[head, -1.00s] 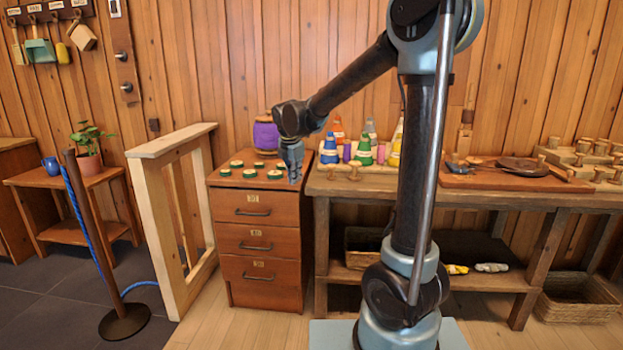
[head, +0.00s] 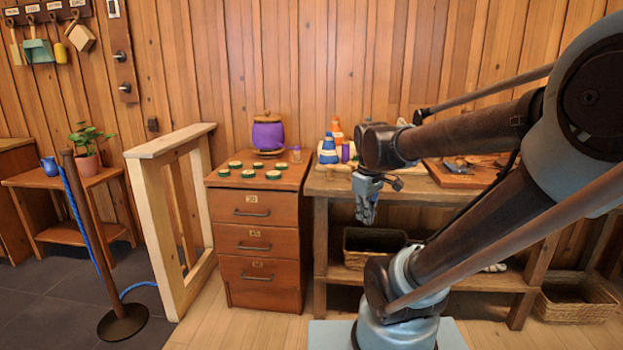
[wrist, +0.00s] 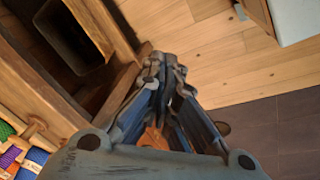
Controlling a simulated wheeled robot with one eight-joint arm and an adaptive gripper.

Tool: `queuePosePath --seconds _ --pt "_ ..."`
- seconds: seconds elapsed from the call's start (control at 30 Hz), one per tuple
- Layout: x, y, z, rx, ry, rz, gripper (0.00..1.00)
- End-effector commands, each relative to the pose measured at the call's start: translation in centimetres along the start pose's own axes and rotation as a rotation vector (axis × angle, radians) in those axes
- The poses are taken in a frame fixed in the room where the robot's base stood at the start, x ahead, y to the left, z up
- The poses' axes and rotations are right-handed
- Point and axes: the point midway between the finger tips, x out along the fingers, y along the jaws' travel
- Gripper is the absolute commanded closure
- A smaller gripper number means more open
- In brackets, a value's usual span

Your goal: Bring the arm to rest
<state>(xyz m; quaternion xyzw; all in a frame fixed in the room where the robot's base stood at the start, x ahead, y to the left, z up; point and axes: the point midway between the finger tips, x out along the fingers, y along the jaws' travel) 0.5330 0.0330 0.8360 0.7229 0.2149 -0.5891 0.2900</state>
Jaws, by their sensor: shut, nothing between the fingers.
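My gripper (head: 366,212) hangs pointing down in front of the workbench (head: 325,188), with its fingers together and nothing between them. In the wrist view my gripper (wrist: 165,65) shows its fingertips meeting above the wooden floor. My arm is folded back to the right in the head view and hides much of the bench top. A blue cone of thread (head: 328,150) and a purple spool (head: 345,152) show just left of my wrist.
A drawer cabinet (head: 257,240) stands left of the bench, with several green-and-wood discs and a purple pot (head: 267,135) on top. A wooden frame (head: 155,225) and a rope post (head: 92,240) stand further left. A basket (head: 372,242) sits on the lower shelf.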

Motion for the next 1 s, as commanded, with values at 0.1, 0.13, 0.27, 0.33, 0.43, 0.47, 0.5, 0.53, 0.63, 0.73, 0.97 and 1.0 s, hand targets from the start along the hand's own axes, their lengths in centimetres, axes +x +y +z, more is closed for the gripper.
queuePosePath --seconds 0.1,0.13,0.27,0.33,0.43,0.47,0.5,0.53,0.63,0.73,0.97,1.0 --pt "1.0 -1.1 3.3 0.178 -0.002 -0.008 1.0" --pt "1.3 -1.5 4.0 0.224 -0.003 -0.011 1.0" --pt "2.6 -2.9 6.9 0.416 -0.005 -0.02 1.0" --pt "3.4 -3.6 8.2 0.507 -0.006 -0.025 1.0" --pt "4.2 -4.4 9.5 0.612 -0.007 -0.03 1.0" --pt "4.4 -4.6 9.8 0.635 -0.007 -0.031 1.0" --pt "4.6 -4.8 10.1 0.662 -0.007 -0.032 1.0" --pt "4.8 -5.0 10.2 0.679 -0.008 -0.033 1.0" --pt "5.0 -5.3 10.6 0.712 -0.008 -0.035 1.0" --pt "5.0 -5.3 10.6 0.715 -0.008 -0.035 1.0" --pt "5.0 -5.3 10.6 0.715 -0.008 -0.035 1.0" --pt "5.0 -5.3 10.6 0.715 -0.008 -0.035 1.0"
